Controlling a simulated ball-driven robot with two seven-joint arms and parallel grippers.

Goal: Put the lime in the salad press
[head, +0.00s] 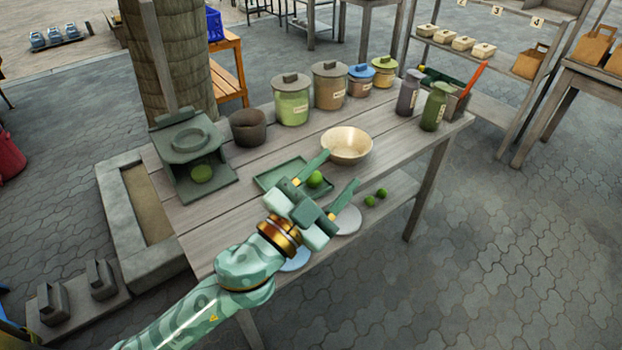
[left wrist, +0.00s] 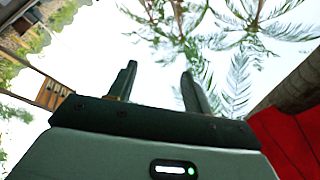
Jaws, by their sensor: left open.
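A green lime (head: 315,179) shows at the right end of the green tray (head: 262,184) on the table, beside my left gripper's upper finger in the head view. My left gripper (head: 337,171) is open, seemingly above the table's front part. In the left wrist view the two fingers (left wrist: 158,82) stand apart with nothing between them. The likely salad press (head: 190,150) is a dark green stand with a ring-shaped top at the table's left end. My right gripper is not in view.
A cream bowl (head: 347,145) stands just beyond the tray, a dark brown bowl (head: 249,127) beside the press. The table's right front is clear.

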